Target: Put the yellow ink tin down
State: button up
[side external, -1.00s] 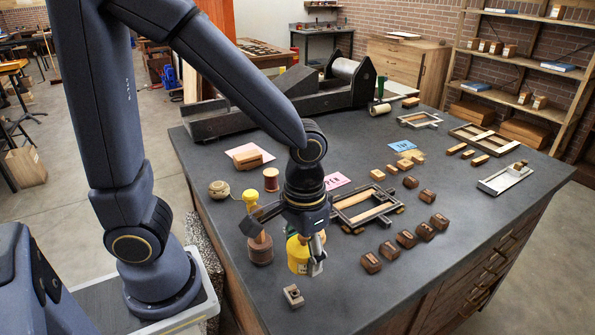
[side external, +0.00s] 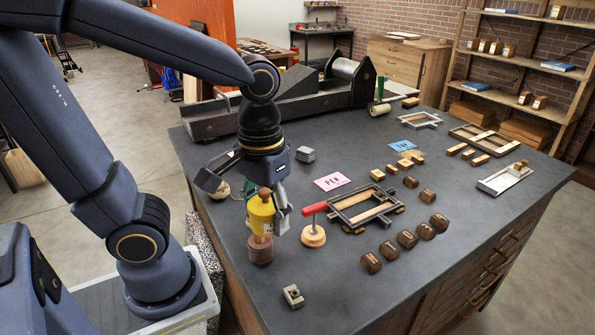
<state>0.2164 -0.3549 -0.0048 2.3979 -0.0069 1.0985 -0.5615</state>
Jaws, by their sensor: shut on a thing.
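The yellow ink tin (side external: 261,217) is held in my gripper (side external: 266,211), which is shut on it. One grey finger shows along the tin's right side; the other shows at its upper left. In the picture the tin overlaps a wooden-handled tool with a round brown base (side external: 260,251) and hides part of its handle. The tin's underside looks clear of the bench top (side external: 345,285), but I cannot tell how high, nor whether it touches the handle.
A red-handled tool with a round wooden base (side external: 313,236) stands right of the tin. A small metal block (side external: 293,296) lies in front. A twine ball (side external: 222,189) is partly hidden behind my gripper. A frame (side external: 363,207) and wooden blocks (side external: 388,250) lie right. The front middle bench is bare.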

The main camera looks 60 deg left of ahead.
jog(key=w+a+n, duration=0.3)
jog(key=a+n, duration=0.5)
jog(key=a, duration=0.1)
jog(key=n, duration=0.6)
send_over(291, 211)
jog(key=f, duration=1.4)
jog(key=shift+s+d, duration=0.15)
jog(key=shift+s, duration=0.25)
jog(key=shift+w+a+f, duration=0.2)
jog(key=shift+w+f, duration=0.2)
jog(key=shift+f, duration=0.15)
jog(key=shift+w+f, duration=0.1)
jog(key=shift+f, duration=1.45)
jog(key=shift+f, duration=0.1)
